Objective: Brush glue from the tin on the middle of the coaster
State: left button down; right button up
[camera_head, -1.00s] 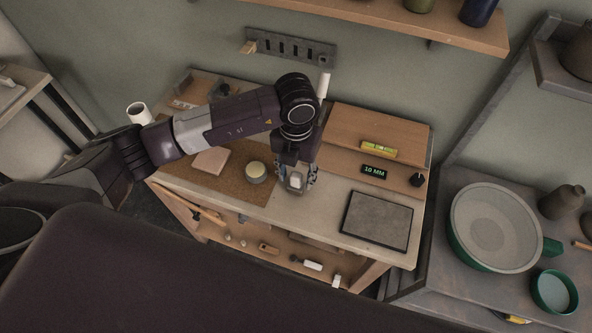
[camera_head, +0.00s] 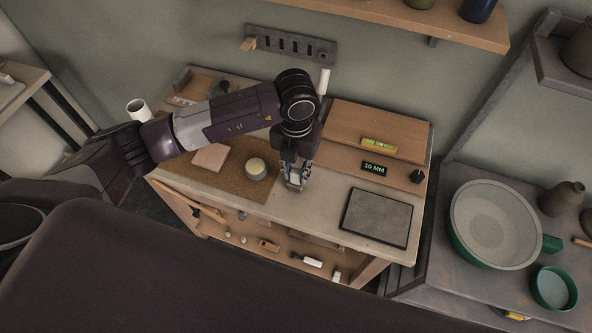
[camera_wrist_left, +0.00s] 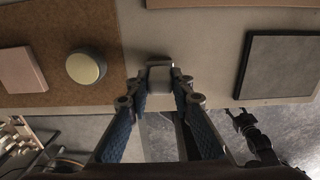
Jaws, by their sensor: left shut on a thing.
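My left gripper (camera_head: 295,184) points down at the pale front part of the bench, right of the cork mat. It is shut on a small pale block-like thing, which shows between the fingertips in the left wrist view (camera_wrist_left: 159,76). I cannot tell whether this is the brush; the fingers hide part of it. A round dark tin with a cream top (camera_head: 256,169) stands on the mat, left of the gripper and apart from it. A flat pinkish square (camera_head: 210,157), likely the coaster, lies farther left. A dark jointed part, apparently my right gripper (camera_wrist_left: 236,114), shows low right in the wrist view.
The cork mat (camera_head: 228,188) covers the bench's left part. A dark-framed grey slab (camera_head: 377,219) lies at the right. A wooden board (camera_head: 350,135), a yellow level (camera_head: 379,148) and a "10 MM" display (camera_head: 374,168) are behind it. Bare bench lies between mat and slab.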

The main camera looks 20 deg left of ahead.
pick_arm(q)
jog(key=shift+r, duration=0.1)
jog(key=shift+r+p, duration=1.75)
jog(key=shift+r, duration=1.15)
